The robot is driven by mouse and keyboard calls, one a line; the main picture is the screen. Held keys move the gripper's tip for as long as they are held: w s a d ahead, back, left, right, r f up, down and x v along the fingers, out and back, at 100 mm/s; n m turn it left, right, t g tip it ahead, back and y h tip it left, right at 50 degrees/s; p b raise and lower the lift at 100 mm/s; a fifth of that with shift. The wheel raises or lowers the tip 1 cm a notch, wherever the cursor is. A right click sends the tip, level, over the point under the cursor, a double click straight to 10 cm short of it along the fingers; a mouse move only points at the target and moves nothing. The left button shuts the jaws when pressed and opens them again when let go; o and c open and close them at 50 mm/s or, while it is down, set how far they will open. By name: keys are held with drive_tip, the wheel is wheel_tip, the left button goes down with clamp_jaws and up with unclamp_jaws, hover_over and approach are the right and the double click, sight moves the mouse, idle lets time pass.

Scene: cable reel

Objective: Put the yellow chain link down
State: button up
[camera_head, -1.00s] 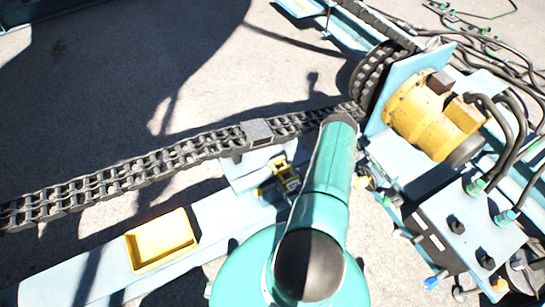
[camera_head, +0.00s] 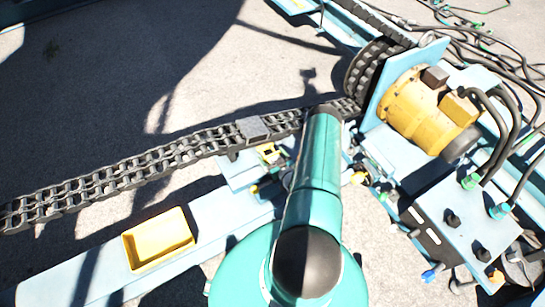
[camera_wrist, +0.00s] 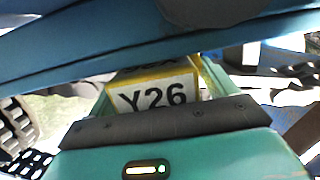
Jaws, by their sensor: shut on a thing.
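The yellow chain link (camera_wrist: 152,94), with a white label reading Y26, is held between the green fingers of my gripper (camera_wrist: 158,84) in the wrist view. A dark-blue bar crosses in front of its upper part. In the head view, a small yellow and white part that looks like the link (camera_head: 268,153) shows left of my arm, just below the chain. My arm hides most of the gripper there. I cannot tell whether the link touches anything beneath it.
A heavy chain (camera_head: 120,174) runs from the left edge to a sprocket (camera_head: 368,72), with a grey block (camera_head: 252,129) on it. An empty yellow tray (camera_head: 160,240) sits on the light-blue beam (camera_head: 85,264). A yellow motor (camera_head: 420,112) and hoses stand at the right.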

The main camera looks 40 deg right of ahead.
drive_tip(key=shift+f, duration=0.1)
drive_tip(key=o, duration=1.3)
drive_tip(key=shift+c, duration=0.2)
drive_tip(key=v, duration=1.2)
